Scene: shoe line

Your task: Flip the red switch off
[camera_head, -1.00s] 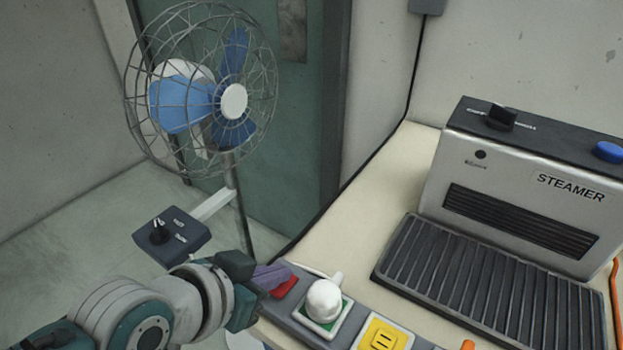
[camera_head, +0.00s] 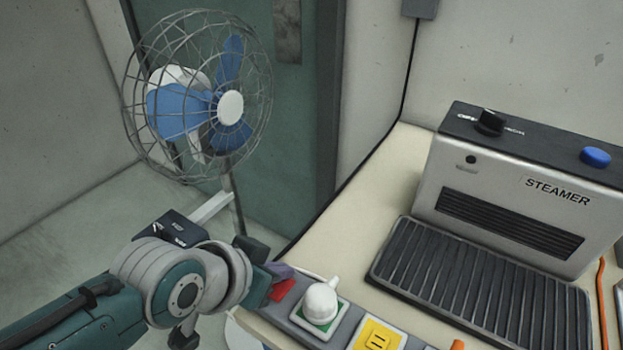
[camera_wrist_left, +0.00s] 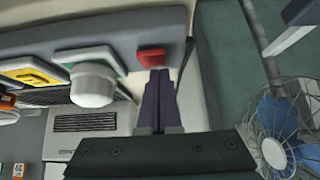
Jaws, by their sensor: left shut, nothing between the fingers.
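The red switch (camera_head: 283,290) sits at the left end of a grey power strip on the table's front edge. It also shows in the left wrist view (camera_wrist_left: 151,57), just beyond my fingertips. My left gripper (camera_head: 279,270) is shut and empty, with its purple fingers beside the switch. In the left wrist view the closed fingertips (camera_wrist_left: 158,72) are right at the switch's edge; I cannot tell whether they touch it. The head view hides part of the switch behind the fingers. My right gripper is not in view.
A white plug (camera_head: 320,302) stands in the green-framed socket beside the switch, with a yellow socket (camera_head: 377,337) further right. A steamer (camera_head: 510,195) with a ribbed plate stands on the table (camera_head: 345,235). A fan (camera_head: 200,100) stands at the left behind my arm.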

